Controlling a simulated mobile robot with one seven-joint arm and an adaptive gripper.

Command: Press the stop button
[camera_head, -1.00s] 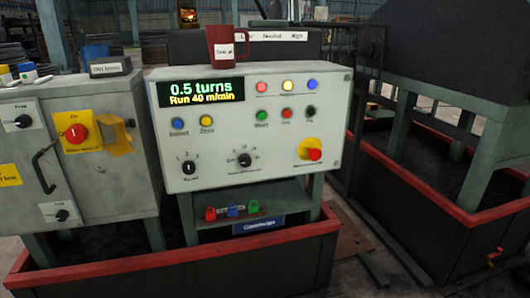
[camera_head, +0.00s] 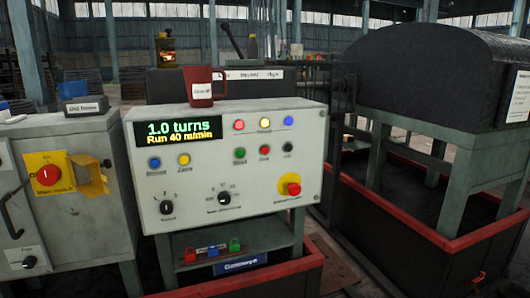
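The control panel (camera_head: 235,175) is a white box on a grey-green stand in the middle of the view. Its upper face has a row of red, yellow and blue lamps. Below them sit a green button (camera_head: 240,153), a red button (camera_head: 264,150) and a black button (camera_head: 287,146). The small labels are too blurred to read surely; the red one is probably the stop button. A red mushroom knob (camera_head: 294,189) on a yellow plate is at the lower right. The display (camera_head: 178,134) reads "1.0 turns, Run 40 m/min". My gripper is not in view.
A dark red mug (camera_head: 199,88) stands on top of the panel. A grey cabinet (camera_head: 100,150) with a red switch on yellow is at the left. A red-rimmed trough (camera_head: 430,235) and a large dark drum cover (camera_head: 440,80) are at the right. Several padlocks lie on the shelf below.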

